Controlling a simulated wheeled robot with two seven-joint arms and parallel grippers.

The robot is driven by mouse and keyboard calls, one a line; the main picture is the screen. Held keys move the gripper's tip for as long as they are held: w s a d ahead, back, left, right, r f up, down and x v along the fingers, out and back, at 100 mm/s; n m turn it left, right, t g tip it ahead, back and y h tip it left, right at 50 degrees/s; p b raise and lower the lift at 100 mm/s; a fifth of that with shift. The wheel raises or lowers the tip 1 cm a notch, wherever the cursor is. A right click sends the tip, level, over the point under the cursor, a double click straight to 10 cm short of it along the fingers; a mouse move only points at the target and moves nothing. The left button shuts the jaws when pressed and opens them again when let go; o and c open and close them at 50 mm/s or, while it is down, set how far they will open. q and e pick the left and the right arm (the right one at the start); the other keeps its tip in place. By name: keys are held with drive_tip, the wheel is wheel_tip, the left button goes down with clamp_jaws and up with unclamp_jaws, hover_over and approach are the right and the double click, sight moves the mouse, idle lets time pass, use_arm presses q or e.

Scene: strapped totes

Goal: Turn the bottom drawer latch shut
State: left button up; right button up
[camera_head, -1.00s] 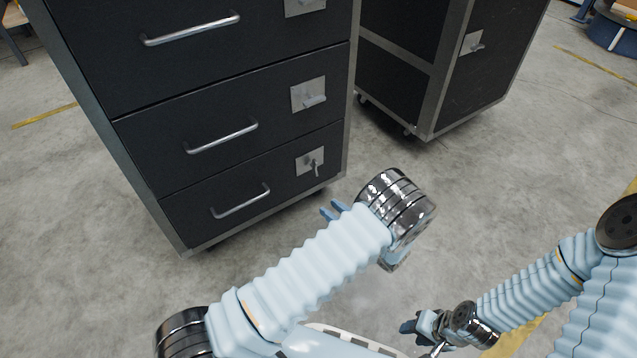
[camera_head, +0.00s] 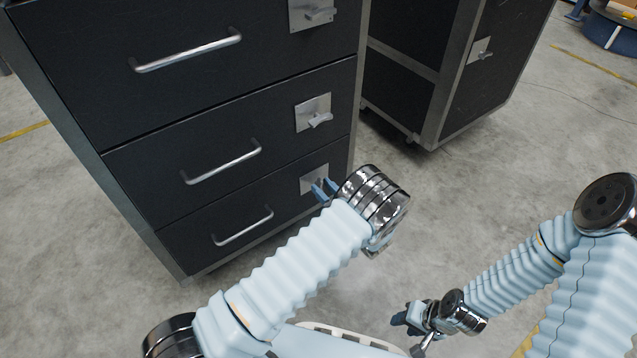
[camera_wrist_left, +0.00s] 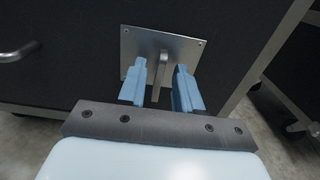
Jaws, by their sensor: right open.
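The bottom drawer latch is a square metal plate (camera_head: 309,180) with a small turning handle, at the right of the bottom drawer (camera_head: 200,236). In the left wrist view the latch plate (camera_wrist_left: 192,48) faces me, and the latch handle (camera_wrist_left: 159,70) points downward. My left gripper (camera_head: 325,190) is at this latch and hides its handle in the head view. In the left wrist view its blue fingers (camera_wrist_left: 160,90) are open, one on each side of the handle, with gaps visible. My right gripper (camera_head: 403,320) is open and empty, low and away from the cabinet.
A second dark cabinet (camera_head: 405,90) stands behind to the right. The floor (camera_head: 480,210) on the right is clear.

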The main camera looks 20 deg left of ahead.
use_arm(q)
clamp_jaws()
idle(0.5)
drive_tip(key=m, duration=0.8)
drive_tip(key=shift+w+d+m, duration=0.1)
drive_tip(key=shift+w+m, duration=0.1)
drive_tip(key=shift+m, duration=0.1)
drive_tip(key=m, duration=0.6)
drive_tip(key=m+p, duration=0.1)
drive_tip(key=m, duration=0.2)
drive_tip(key=shift+w+f, duration=0.1)
drive_tip(key=shift+f, duration=0.2)
drive_tip(key=shift+d+m, duration=0.1)
drive_tip(key=shift+m, duration=0.2)
